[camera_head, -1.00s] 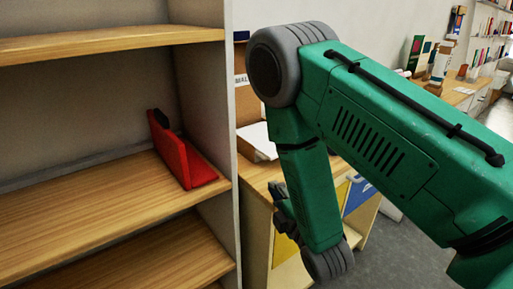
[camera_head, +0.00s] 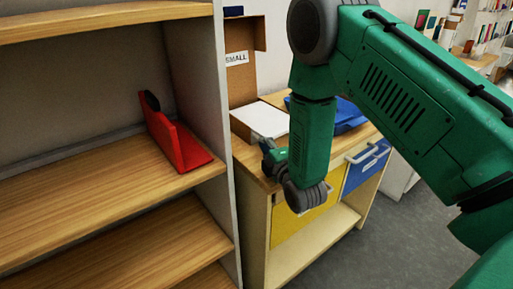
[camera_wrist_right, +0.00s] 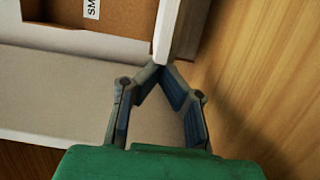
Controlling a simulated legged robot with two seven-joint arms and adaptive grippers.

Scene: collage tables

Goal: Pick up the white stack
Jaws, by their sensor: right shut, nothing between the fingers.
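The white stack (camera_head: 264,119) lies flat in an open brown cardboard box on the wooden counter, in the head view. A broad pale surface (camera_wrist_right: 55,95), probably this stack, fills the left of the right wrist view. My right gripper (camera_head: 268,150) is low at the box's front edge, beside the stack. In the wrist view its fingertips (camera_wrist_right: 160,68) meet, with nothing between them. They are close to a pale upright edge; I cannot tell whether they touch it. My left gripper is not in view.
The box's raised lid (camera_head: 240,80) bears a SMALL label. A blue tray (camera_head: 350,115) sits on the counter behind my arm. A shelf unit (camera_head: 110,185) with a red bookend (camera_head: 178,148) stands left. Yellow and blue drawers (camera_head: 300,222) are below the counter.

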